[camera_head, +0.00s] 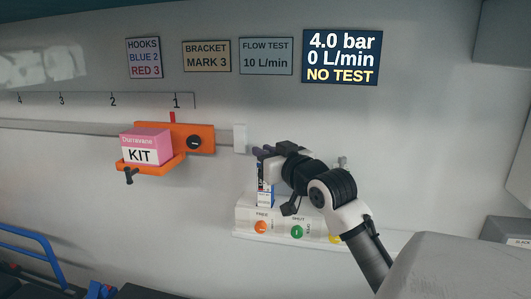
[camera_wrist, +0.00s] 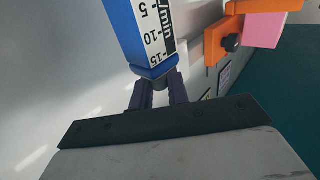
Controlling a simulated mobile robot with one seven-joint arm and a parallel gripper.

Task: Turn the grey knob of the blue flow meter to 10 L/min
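The blue flow meter (camera_head: 264,197) stands upright against the wall, mostly hidden by my gripper in the head view. In the wrist view the flow meter (camera_wrist: 141,36) shows a white scale with 5, 10 and 15. The grey knob (camera_wrist: 160,82) is at its end beyond the 15, partly hidden between my fingers. My gripper (camera_wrist: 160,92) has a finger on each side of the knob; whether they touch it cannot be told. In the head view my gripper (camera_head: 265,153) is at the top of the meter. The display (camera_head: 341,57) reads 4.0 bar, 0 L/min, NO TEST.
A sign (camera_head: 266,56) reads FLOW TEST 10 L/min. Left of my gripper, an orange bracket (camera_head: 176,137) on the rail carries a pink KIT box (camera_head: 146,146). Below the meter is a white panel (camera_head: 279,231) with orange, green and yellow buttons. A blue frame (camera_head: 28,236) is at lower left.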

